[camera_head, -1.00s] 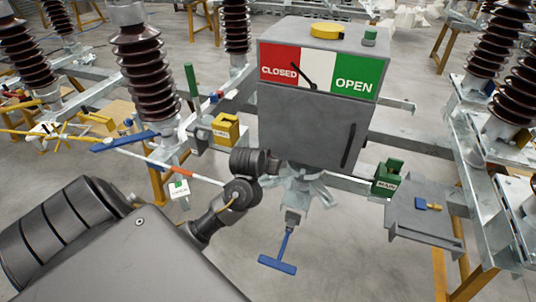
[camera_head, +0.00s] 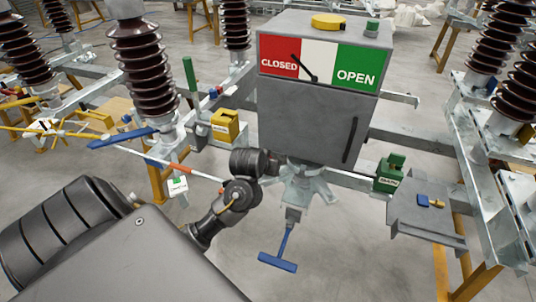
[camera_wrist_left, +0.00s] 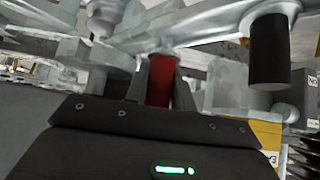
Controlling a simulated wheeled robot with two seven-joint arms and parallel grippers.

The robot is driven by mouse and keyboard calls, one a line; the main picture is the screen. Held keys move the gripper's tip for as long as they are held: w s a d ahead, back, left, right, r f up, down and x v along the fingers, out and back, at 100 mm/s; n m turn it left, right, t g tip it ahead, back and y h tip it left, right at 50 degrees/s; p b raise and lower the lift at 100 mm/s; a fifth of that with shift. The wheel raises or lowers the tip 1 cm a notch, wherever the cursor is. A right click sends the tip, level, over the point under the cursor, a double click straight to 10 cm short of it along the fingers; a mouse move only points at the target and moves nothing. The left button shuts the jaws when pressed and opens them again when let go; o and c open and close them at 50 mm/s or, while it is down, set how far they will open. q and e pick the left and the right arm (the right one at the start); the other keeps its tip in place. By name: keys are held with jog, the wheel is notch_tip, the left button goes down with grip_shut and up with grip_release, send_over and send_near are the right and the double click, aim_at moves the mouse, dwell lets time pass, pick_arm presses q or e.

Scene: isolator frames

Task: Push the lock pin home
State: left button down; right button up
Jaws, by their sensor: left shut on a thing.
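In the left wrist view a red pin-like piece (camera_wrist_left: 160,80) stands upright between the fingers of my left gripper (camera_wrist_left: 161,92), which is shut on it. I take it to be the lock pin. Its far end meets grey metal parts, and I cannot tell how deep it sits. In the head view my left arm reaches to the underside of the grey mechanism box (camera_head: 312,125); its fingers and the pin are hidden there. My right gripper is not in view.
A black cylinder (camera_wrist_left: 268,50) stands close to the right of the gripper. A blue T-handle (camera_head: 278,262) hangs below the box. A yellow lock (camera_head: 225,125) and a green lock (camera_head: 390,173) sit on the rails. A grey shelf (camera_head: 425,232) is at the right.

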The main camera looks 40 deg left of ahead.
pick_arm(q)
jog(key=shift+f+b, duration=0.8)
jog(key=shift+f, duration=0.25)
jog(key=c, duration=1.1)
grip_release()
jog(key=shift+r, duration=0.1)
jog(key=shift+s+r+p, duration=0.15)
jog(key=shift+r+p, duration=0.15)
jog(key=shift+p, duration=0.1)
jog(key=p+v, duration=0.6)
jog(key=v, duration=0.4)
jog(key=shift+s, duration=0.1)
